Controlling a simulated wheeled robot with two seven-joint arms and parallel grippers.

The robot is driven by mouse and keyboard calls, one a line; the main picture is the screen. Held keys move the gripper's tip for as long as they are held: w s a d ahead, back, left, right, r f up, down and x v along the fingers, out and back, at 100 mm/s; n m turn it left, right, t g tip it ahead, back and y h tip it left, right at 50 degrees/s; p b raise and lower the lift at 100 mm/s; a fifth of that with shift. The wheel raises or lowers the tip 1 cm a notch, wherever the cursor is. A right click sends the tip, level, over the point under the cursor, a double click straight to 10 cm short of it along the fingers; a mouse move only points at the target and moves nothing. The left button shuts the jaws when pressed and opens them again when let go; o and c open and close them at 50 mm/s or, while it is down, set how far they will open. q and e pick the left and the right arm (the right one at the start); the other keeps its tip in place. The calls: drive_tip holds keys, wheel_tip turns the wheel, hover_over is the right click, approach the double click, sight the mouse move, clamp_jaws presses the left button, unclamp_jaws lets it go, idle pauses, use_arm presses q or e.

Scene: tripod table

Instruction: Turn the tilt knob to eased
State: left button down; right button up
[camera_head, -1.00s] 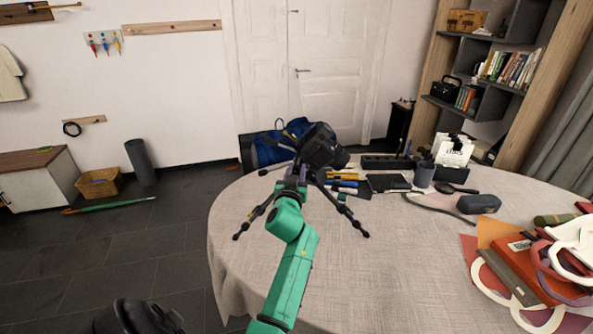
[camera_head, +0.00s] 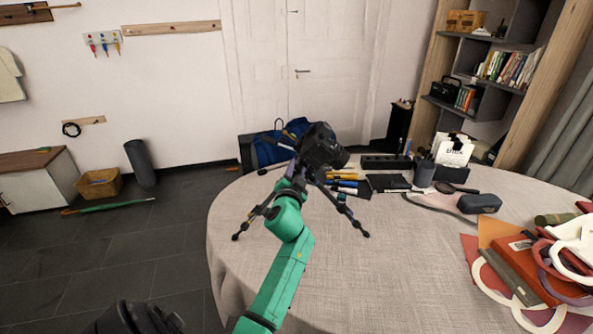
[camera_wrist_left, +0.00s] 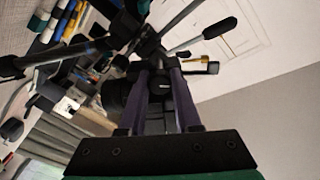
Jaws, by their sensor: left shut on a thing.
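A black camera (camera_head: 322,148) sits on a dark tripod (camera_head: 345,210) that stands on the round table. My left gripper (camera_head: 297,168) is at the tripod head, just below and left of the camera, and mostly hides that area. In the left wrist view its two purple fingers (camera_wrist_left: 159,68) are shut on a small dark part at the head, the tilt knob. The knob is mostly hidden between the fingers, and its setting cannot be read. Tripod handles (camera_wrist_left: 207,32) stick out close to the fingertips.
The table (camera_head: 400,270) has a pale cloth, clear at the front. Books and straps (camera_head: 530,270) are piled at the right. A blue bag (camera_head: 270,150) is behind the table.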

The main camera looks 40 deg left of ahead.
use_arm(q)
drive_tip(key=m, duration=0.3)
drive_tip(key=shift+m, duration=0.3)
drive_tip(key=shift+m+p, duration=0.3)
drive_tip(key=shift+m, duration=1.7)
drive_tip(key=shift+a, duration=0.1)
drive_tip(key=c, duration=0.8)
unclamp_jaws()
drive_tip(key=shift+c, duration=0.2)
drive_tip(key=shift+o, duration=1.2)
drive_tip(key=shift+f, duration=0.1)
